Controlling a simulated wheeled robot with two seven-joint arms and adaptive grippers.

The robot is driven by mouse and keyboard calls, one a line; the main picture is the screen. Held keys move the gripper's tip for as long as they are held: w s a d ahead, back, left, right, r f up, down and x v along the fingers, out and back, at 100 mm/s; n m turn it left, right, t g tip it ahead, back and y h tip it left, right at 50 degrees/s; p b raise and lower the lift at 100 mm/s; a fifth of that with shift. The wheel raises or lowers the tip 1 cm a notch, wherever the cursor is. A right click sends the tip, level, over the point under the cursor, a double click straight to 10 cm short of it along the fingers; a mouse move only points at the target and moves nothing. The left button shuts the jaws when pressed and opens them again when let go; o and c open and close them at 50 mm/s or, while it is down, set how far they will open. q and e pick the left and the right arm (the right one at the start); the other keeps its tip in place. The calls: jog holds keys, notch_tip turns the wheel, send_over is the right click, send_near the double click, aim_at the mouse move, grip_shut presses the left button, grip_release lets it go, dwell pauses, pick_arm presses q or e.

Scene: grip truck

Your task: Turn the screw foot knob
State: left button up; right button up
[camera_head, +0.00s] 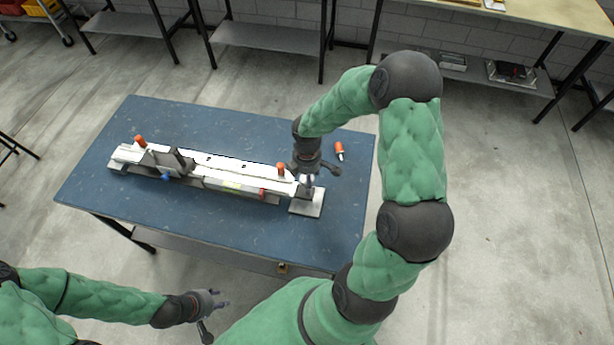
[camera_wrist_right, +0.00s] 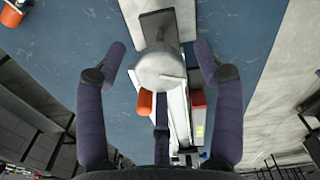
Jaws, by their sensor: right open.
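The grip truck (camera_head: 215,172), a long white and grey device, lies across the blue table. At its right end is a grey foot plate (camera_head: 308,204). In the right wrist view a round grey screw foot knob (camera_wrist_right: 160,68) stands over the plate (camera_wrist_right: 158,18). My right gripper (camera_wrist_right: 162,62) is open, with one dark finger on each side of the knob and visible gaps. In the head view my right gripper (camera_head: 307,182) hides most of the knob. My left gripper (camera_head: 221,298) is empty in front of the table, its fingers apart.
A loose orange-handled piece (camera_head: 339,149) lies on the blue table (camera_head: 110,205) behind my right gripper. Orange handles (camera_head: 281,169) and a red part (camera_head: 262,193) stick out of the truck. Shelving tables (camera_head: 265,38) stand along the back wall.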

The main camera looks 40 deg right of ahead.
jog(key=c, duration=1.1)
jog(key=shift+m+b, duration=0.5)
jog(key=shift+m, duration=0.3)
jog(key=shift+m+b, duration=0.45)
jog(key=shift+m, duration=0.55)
jog(key=o, duration=1.1)
